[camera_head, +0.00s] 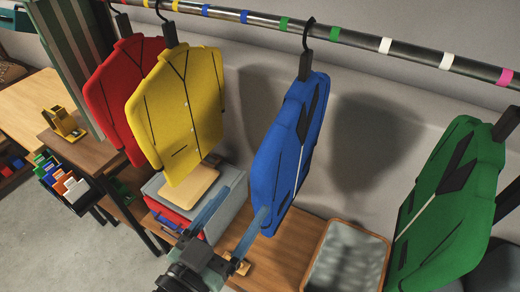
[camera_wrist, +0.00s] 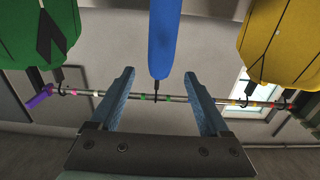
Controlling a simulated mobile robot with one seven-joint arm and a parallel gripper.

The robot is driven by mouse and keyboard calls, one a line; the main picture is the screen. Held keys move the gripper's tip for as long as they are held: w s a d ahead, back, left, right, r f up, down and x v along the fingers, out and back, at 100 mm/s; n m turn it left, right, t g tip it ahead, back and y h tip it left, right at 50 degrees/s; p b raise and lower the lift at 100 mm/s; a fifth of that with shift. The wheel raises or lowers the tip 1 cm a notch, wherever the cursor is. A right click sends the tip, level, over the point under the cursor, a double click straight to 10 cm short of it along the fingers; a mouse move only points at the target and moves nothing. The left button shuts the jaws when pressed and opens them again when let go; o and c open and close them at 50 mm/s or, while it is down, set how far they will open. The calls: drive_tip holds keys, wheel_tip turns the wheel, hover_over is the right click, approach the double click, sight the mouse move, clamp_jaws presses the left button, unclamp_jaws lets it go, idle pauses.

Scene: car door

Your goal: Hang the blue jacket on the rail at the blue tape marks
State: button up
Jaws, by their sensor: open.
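The blue jacket (camera_head: 291,150) hangs upright from a dark hook on the rail (camera_head: 370,41), between the two green tape marks (camera_head: 284,24). The two blue tape marks (camera_head: 224,13) are on the rail to its left, with no hook between them. My gripper (camera_head: 242,203) is open at the lower left of the blue jacket; one finger overlaps the jacket's lower edge in the head view. In the wrist view the picture is upside down, and the blue jacket (camera_wrist: 164,40) lines up with the gap between my open fingers (camera_wrist: 158,76). I cannot tell whether they touch it.
A yellow jacket (camera_head: 183,110) and a red jacket (camera_head: 118,95) hang left of the blue marks. A green jacket (camera_head: 450,200) hangs at the right. Below are a grey box (camera_head: 225,205), a tray (camera_head: 345,262) and a wooden bench (camera_head: 285,250).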

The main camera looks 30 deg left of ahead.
sight(272, 158)
drive_tip(key=w+p, duration=0.2)
drive_tip(key=w, duration=0.3)
drive_tip(key=w+p, duration=0.3)
drive_tip(key=w, duration=0.3)
drive_tip(key=shift+w+d+r+p, duration=0.15)
drive_tip(key=shift+w+r+p, duration=0.05)
drive_tip(key=shift+w+p, duration=0.15)
drive_tip(key=shift+w+f, duration=0.1)
drive_tip(key=shift+w, duration=0.35)
clamp_jaws()
